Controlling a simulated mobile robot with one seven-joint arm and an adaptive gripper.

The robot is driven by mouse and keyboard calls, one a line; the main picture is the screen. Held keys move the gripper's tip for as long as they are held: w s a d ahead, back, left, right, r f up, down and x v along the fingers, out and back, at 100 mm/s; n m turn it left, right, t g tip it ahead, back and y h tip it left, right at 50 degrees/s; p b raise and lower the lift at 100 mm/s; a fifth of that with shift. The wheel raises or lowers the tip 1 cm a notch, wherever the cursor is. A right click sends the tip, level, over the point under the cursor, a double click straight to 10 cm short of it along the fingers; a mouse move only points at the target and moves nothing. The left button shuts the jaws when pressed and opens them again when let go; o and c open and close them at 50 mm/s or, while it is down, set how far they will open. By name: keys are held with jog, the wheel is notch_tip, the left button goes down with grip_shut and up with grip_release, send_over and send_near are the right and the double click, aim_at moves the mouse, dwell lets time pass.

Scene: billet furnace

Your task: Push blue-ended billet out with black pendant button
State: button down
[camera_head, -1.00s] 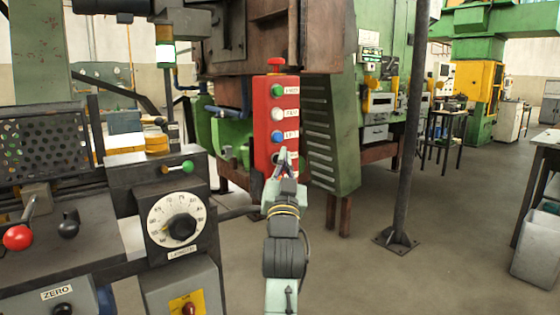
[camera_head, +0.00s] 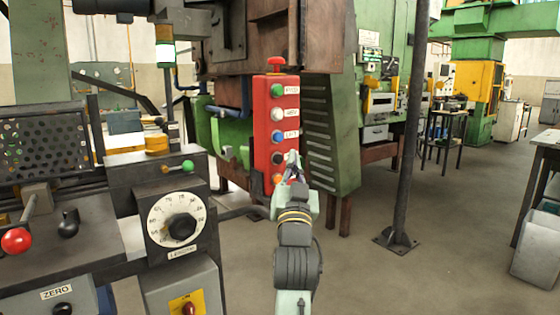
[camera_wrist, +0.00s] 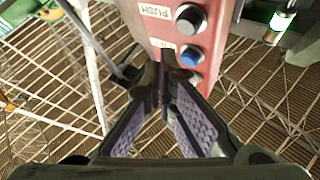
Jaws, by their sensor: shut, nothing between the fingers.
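The red pendant (camera_head: 262,118) hangs upright in the middle of the head view, with a column of coloured buttons on its face. The black button (camera_head: 277,158) sits below the blue button (camera_head: 278,135). In the wrist view the black button (camera_wrist: 190,18) is beside a PUSH label, with the blue button (camera_wrist: 191,54) below it. My gripper (camera_head: 293,156) is shut and empty, its fingertips just right of the black button in the head view. In the wrist view the fingertips overlap the pendant; contact cannot be told. I cannot make out the blue-ended billet.
A dial box (camera_head: 178,222) and a bench with a red-knobbed lever (camera_head: 17,239) stand at the left. A green louvred cabinet (camera_head: 331,130) is behind the pendant at right. A dark post (camera_head: 405,130) rises from the floor. Open floor lies right of my arm.

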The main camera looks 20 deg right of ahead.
jog(key=shift+s+d, duration=0.3)
jog(key=shift+s, duration=0.55)
jog(key=shift+s+d, duration=0.3)
jog(key=shift+s, duration=0.5)
dwell(1.4)
